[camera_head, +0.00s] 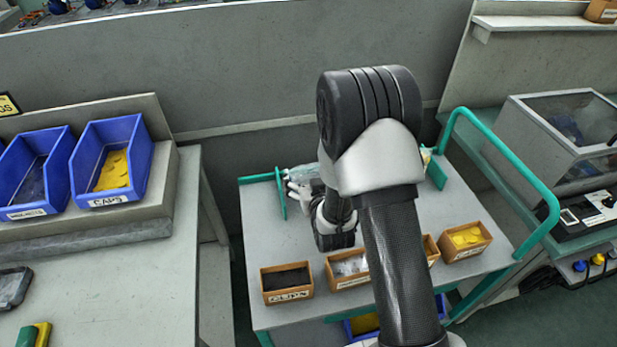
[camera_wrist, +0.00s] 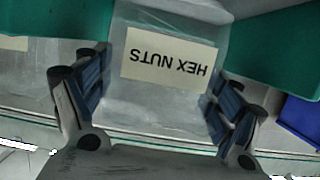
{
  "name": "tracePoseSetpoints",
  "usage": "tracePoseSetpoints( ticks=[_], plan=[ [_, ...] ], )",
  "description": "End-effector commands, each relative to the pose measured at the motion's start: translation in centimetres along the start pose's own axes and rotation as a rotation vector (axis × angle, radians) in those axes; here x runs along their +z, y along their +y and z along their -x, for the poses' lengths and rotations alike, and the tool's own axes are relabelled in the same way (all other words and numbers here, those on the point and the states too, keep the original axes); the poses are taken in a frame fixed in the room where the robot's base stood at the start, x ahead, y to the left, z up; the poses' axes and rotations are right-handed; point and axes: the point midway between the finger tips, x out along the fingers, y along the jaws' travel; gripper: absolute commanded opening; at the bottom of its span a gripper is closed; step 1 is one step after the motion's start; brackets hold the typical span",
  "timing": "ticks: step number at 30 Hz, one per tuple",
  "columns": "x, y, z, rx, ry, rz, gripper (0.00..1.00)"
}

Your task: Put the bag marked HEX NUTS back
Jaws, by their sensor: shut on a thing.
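The bag marked HEX NUTS (camera_wrist: 160,105) is a clear plastic bag with a cream label, which reads upside down in the wrist view. My gripper (camera_wrist: 155,115) has one finger on each side of the bag and is shut on it. In the head view my arm covers most of the gripper, and part of it shows at the back of the trolley (camera_head: 228,230). Pale clear plastic shows beside it there, but I cannot tell if it is the same bag.
Small wooden boxes line the trolley's front, among them a dark-filled box (camera_head: 287,282) and a box of yellow parts (camera_head: 466,241). A green rail (camera_head: 500,165) rises on the right. Blue bins, one marked CAPS (camera_head: 112,160), stand on the left bench. A grey lidded case (camera_head: 563,140) stands right.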

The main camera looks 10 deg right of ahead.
Motion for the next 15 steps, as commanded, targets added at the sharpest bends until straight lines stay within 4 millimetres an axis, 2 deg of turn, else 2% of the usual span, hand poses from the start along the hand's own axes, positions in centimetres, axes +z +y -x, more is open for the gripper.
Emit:
tracePoseSetpoints(
  ticks=[6, 7, 13, 15],
  plan=[
    [0.22, 0.0, -0.08, 0.0, 0.0, 0.0, 0.62],
    [0.24, 0.0, -0.09, 0.0, 0.0, 0.0, 0.86],
    [0.2, 0.0, -0.07, 0.0, 0.0, 0.0, 0.99],
    [0.2, 0.0, -0.07, 0.0, 0.0, 0.0, 1.0]
  ],
)
